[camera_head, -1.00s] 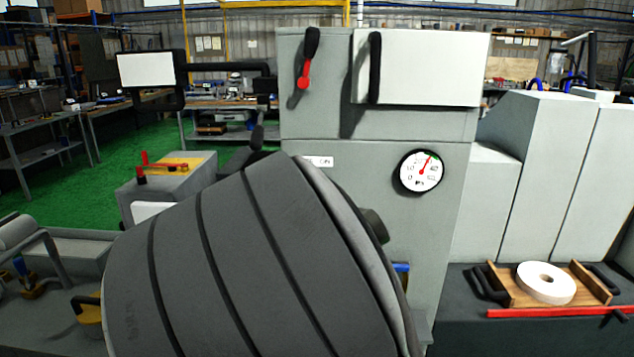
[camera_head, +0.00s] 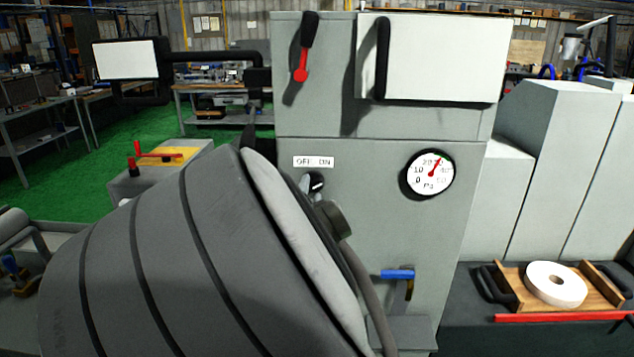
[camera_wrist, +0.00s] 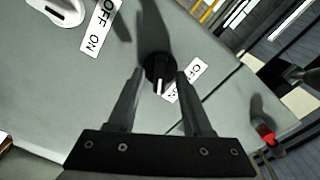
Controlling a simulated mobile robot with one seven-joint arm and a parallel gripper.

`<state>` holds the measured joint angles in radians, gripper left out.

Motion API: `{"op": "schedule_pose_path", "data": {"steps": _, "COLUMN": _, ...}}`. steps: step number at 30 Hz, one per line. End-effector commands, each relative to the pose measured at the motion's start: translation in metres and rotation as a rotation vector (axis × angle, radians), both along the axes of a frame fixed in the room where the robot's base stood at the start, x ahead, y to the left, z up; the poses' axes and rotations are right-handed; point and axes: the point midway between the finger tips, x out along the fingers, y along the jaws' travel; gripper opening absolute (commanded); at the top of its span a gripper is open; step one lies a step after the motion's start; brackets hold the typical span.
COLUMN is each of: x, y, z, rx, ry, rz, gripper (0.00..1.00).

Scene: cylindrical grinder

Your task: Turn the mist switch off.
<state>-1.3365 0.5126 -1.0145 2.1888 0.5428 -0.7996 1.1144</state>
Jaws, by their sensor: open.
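A black rotary knob (camera_head: 316,184) with a white mark sits on the grey machine front, under a white OFF/ON label (camera_head: 313,161). In the wrist view the knob (camera_wrist: 158,68) lies between the two fingertips of my open gripper (camera_wrist: 159,73). Its white mark points toward the ON side of its partly covered label (camera_wrist: 187,79). I cannot tell whether the fingers touch it. A second switch (camera_wrist: 66,8) with a pale base and its own OFF/ON label (camera_wrist: 95,28) is at the wrist view's upper left. No label naming mist is readable.
A pressure gauge (camera_head: 430,173) is right of the knob. A red-tipped lever (camera_head: 304,60) is above, and a blue-handled valve (camera_head: 398,275) is lower down. A wooden tray (camera_head: 510,285) holding a white wheel (camera_head: 556,284) is at the right.

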Motion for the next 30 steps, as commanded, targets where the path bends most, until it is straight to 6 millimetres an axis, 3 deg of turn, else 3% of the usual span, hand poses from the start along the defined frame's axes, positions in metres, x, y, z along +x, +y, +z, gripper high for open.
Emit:
{"op": "schedule_pose_path", "data": {"steps": 14, "x": -0.0019, "y": 0.0001, "z": 0.0001, "rx": 0.000, "ry": 0.000, "rz": 0.000, "gripper": 0.50}}
{"op": "schedule_pose_path", "data": {"steps": 15, "x": -0.0019, "y": 0.0001, "z": 0.0001, "rx": 0.000, "ry": 0.000, "rz": 0.000, "gripper": 0.48}}
{"op": "schedule_pose_path", "data": {"steps": 23, "x": -0.0019, "y": 0.0001, "z": 0.0001, "rx": 0.000, "ry": 0.000, "rz": 0.000, "gripper": 0.01}}
{"op": "schedule_pose_path", "data": {"steps": 30, "x": -0.0019, "y": 0.0001, "z": 0.0001, "rx": 0.000, "ry": 0.000, "rz": 0.000, "gripper": 0.00}}
